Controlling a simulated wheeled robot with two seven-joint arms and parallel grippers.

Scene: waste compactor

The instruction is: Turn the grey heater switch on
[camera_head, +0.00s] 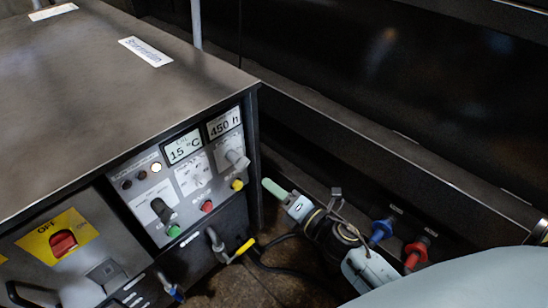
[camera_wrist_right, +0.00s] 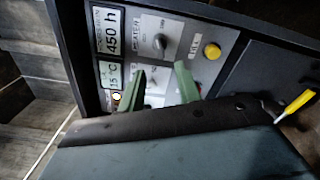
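A grey rotary switch (camera_head: 237,159) sits at the upper right of the control panel, under the 450 h display, and stands out from the panel. In the right wrist view the same switch (camera_wrist_right: 159,42) is near the top, beside a small blurred label that seems to read HEATER. Whether it is on or off is hard to tell. My right gripper (camera_head: 272,187) is to the right of the panel, apart from it. In the right wrist view its two green fingertips (camera_wrist_right: 158,76) are spread with nothing held between them. My left gripper is not in view.
The panel also has a 15 °C display (camera_head: 184,146), a dark knob (camera_head: 163,210), and green (camera_head: 173,231), red (camera_head: 207,206) and yellow (camera_head: 237,184) buttons. A red OFF switch (camera_head: 63,243) is at lower left. Hoses and a yellow-handled valve (camera_head: 244,247) lie below.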

